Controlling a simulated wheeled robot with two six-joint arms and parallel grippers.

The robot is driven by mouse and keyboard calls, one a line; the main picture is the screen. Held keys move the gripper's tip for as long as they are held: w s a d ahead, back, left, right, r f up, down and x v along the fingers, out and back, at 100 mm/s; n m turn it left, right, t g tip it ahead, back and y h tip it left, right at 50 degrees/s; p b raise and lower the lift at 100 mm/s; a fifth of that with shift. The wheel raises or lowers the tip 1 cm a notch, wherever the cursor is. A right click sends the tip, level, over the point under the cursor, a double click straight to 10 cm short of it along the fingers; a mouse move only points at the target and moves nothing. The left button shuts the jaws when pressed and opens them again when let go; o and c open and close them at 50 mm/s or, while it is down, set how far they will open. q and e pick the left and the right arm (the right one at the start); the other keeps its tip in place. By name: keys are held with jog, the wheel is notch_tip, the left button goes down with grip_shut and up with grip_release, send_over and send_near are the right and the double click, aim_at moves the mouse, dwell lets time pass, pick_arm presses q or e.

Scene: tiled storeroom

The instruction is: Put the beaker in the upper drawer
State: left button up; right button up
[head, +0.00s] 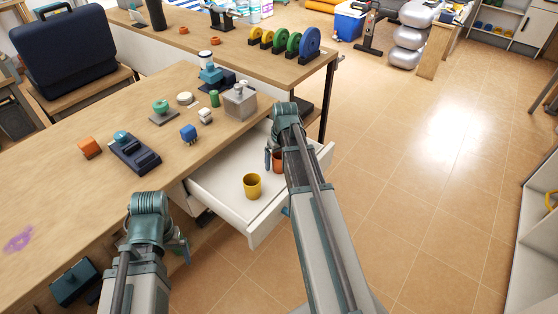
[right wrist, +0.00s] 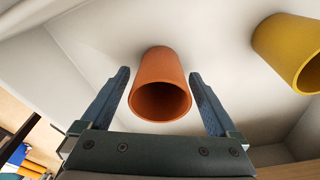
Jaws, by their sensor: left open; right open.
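The open white drawer (head: 225,190) sticks out from under the wooden counter. An orange beaker (head: 278,162) is in it, partly hidden by my right arm. In the right wrist view the orange beaker (right wrist: 162,85) lies between the fingers of my right gripper (right wrist: 160,78), which is open with gaps on both sides. A yellow beaker (head: 252,186) stands upright in the drawer; it also shows in the right wrist view (right wrist: 290,48). My left gripper (head: 180,248) is open and empty in front of the counter, left of the drawer.
The wooden counter (head: 60,190) holds an orange block (head: 90,148), a dark blue device (head: 135,153), a blue block (head: 188,133) and a grey box (head: 240,102). Coloured discs (head: 290,45) stand on the back table.

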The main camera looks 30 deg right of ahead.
aim_at(282, 171)
notch_tip(282, 171, up, 12)
jog(key=s+p, duration=0.1)
jog(key=p, duration=1.1)
jog(key=shift+s, duration=0.4)
jog(key=shift+f, duration=0.15)
jog(key=f+b, duration=0.4)
jog(key=w+f+b, duration=0.1)
jog(key=f+b, duration=0.6)
jog(key=b, duration=0.1)
jog(key=shift+w+f, duration=0.4)
jog(key=shift+r, duration=0.25)
